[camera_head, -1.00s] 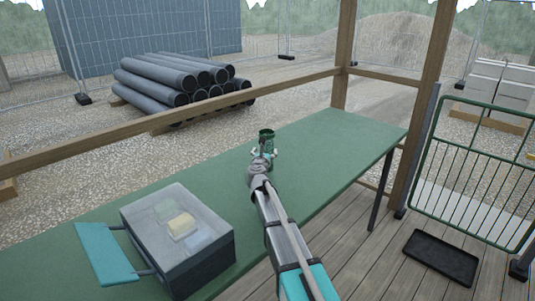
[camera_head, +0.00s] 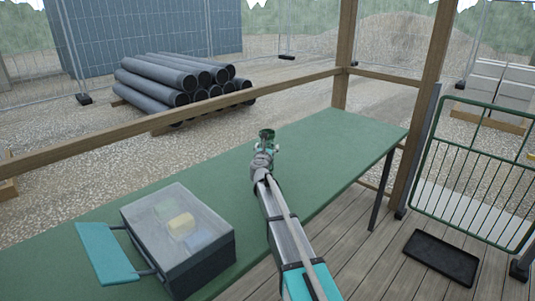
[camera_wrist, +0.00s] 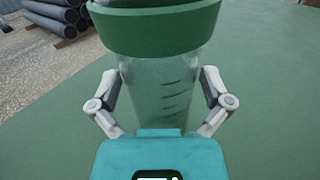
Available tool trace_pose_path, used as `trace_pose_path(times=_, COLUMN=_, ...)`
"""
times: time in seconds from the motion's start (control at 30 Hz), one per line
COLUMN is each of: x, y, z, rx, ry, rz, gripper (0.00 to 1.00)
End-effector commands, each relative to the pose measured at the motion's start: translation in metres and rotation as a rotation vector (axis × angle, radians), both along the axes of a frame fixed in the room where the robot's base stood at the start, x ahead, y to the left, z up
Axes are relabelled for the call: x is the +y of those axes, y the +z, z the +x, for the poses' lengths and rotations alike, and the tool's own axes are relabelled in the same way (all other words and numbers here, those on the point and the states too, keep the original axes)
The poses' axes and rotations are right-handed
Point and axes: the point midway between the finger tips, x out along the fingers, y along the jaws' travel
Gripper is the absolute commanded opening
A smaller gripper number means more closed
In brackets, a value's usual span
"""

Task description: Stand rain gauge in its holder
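The rain gauge (camera_head: 266,134) is a clear tube with graduation marks and a wide dark green rim. It is upright over the green table, near the far edge. In the wrist view the gauge (camera_wrist: 160,85) fills the middle, and its base is hidden behind my teal gripper body. My gripper (camera_head: 267,149) is at the gauge, with one grey finger on each side of the tube below the rim. The fingers (camera_wrist: 160,82) appear to touch the tube from both sides. I cannot make out a holder in either view.
A grey case with a clear lid (camera_head: 178,236) and a teal handle sits on the near left of the green table (camera_head: 330,150). The table's right half is clear. A wooden rail (camera_head: 180,115) runs behind it. A black tray (camera_head: 441,257) lies on the floor at right.

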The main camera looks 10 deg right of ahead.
Motion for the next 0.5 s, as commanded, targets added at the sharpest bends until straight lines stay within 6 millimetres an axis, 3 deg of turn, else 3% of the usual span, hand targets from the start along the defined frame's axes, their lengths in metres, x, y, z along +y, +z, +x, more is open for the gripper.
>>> trace_pose_path(times=0.03, x=-0.0002, y=0.0000, z=-0.0001, rx=0.000, ry=0.000, rz=0.000, gripper=0.83)
trace_pose_path(times=0.37, x=-0.0016, y=0.0000, z=0.0000, rx=0.000, ry=-0.001, rz=0.000, gripper=0.22)
trace_pose_path(times=0.5, x=-0.0015, y=0.0000, z=0.0000, rx=0.000, ry=-0.001, rz=0.000, gripper=0.19)
